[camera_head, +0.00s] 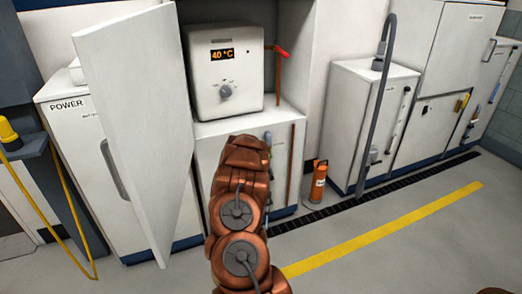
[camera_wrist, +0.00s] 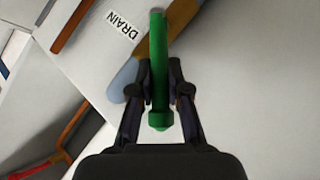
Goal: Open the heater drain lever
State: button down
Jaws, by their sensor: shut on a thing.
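The heater drain lever is a green bar (camera_wrist: 159,55) with a thicker end, and it shows in the wrist view beside a label reading DRAIN (camera_wrist: 122,25). My gripper (camera_wrist: 160,78) is shut on this green lever, with one dark finger on each side of it. In the head view my copper-coloured arm reaches to the cabinet front below the heater and hides the gripper. The white heater (camera_head: 229,75) has a display reading 40 °C and a knob, and stands on the lower cabinet (camera_head: 216,138).
A white door (camera_head: 140,120) stands open left of my arm. A red-handled copper pipe (camera_head: 277,72) is right of the heater. An orange bottle (camera_head: 318,182) stands on the floor near a dark drain grate (camera_head: 330,214). The floor around the yellow stripe (camera_head: 390,228) is clear.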

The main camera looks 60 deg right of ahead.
dwell(0.3)
jog(key=c, duration=1.1)
grip_release()
jog(key=shift+v, duration=6)
jog(key=shift+d, duration=0.1)
